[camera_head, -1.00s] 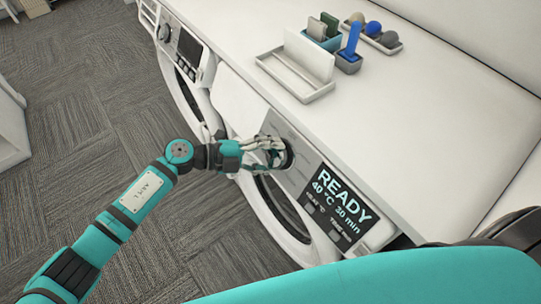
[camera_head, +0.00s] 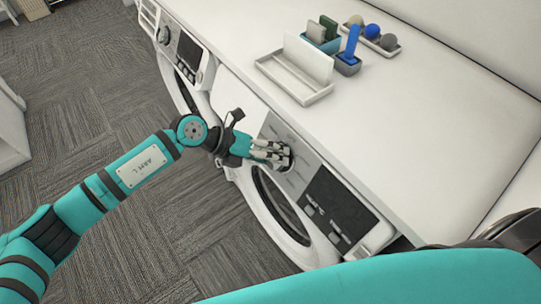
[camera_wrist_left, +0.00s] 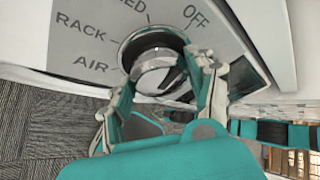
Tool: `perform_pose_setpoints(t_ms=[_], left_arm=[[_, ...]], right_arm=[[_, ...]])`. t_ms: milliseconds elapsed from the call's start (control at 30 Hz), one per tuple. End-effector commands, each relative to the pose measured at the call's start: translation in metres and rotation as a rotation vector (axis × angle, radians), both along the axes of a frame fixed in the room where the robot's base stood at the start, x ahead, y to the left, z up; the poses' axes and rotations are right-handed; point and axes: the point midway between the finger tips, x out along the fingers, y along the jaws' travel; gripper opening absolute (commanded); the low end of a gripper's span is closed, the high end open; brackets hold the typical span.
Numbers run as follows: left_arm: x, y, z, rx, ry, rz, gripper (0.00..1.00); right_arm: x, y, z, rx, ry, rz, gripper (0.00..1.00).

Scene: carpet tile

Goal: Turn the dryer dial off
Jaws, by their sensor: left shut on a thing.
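The dryer (camera_head: 262,205) has a grey control panel with a round dark-rimmed dial (camera_head: 291,160), mostly hidden by my fingers in the head view. The panel's display (camera_head: 338,203) is dark, with small labels below it. In the left wrist view, the dial (camera_wrist_left: 152,38) has the printed labels OFF, RACK, AIR and a partly cut-off word around it. My left gripper (camera_head: 284,152) is shut on the dial, with one finger on each side of its middle. I cannot tell which label the dial points at. My right gripper is not in view.
A second front-loading machine (camera_head: 187,50) stands beyond the dryer. The white counter (camera_head: 430,135) above holds a white rack (camera_head: 297,78), a teal holder (camera_head: 322,41), a blue brush (camera_head: 352,42) and a tray of balls (camera_head: 385,44). Grey carpet is clear in front.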

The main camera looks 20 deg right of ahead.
Motion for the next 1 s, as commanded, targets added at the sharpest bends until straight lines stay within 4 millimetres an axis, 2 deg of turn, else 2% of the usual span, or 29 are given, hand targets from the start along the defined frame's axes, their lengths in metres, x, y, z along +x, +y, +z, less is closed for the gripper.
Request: perform_pose_setpoints(t_ms=[300,867,900,1000], left_arm=[[-0.0011,0.0006,-0.002,0.045,-0.108,-0.062,0.25],[-0.0012,0.0007,-0.0022,0.055,-0.132,-0.074,0.25],[-0.0012,0.0007,-0.0022,0.055,-0.132,-0.074,0.59],[-0.0011,0.0006,-0.002,0.054,-0.132,-0.074,0.72]], right_arm=[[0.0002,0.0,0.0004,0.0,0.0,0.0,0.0],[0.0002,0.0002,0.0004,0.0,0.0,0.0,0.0],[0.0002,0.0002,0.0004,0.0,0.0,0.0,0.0],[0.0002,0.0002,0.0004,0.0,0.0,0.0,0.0]])
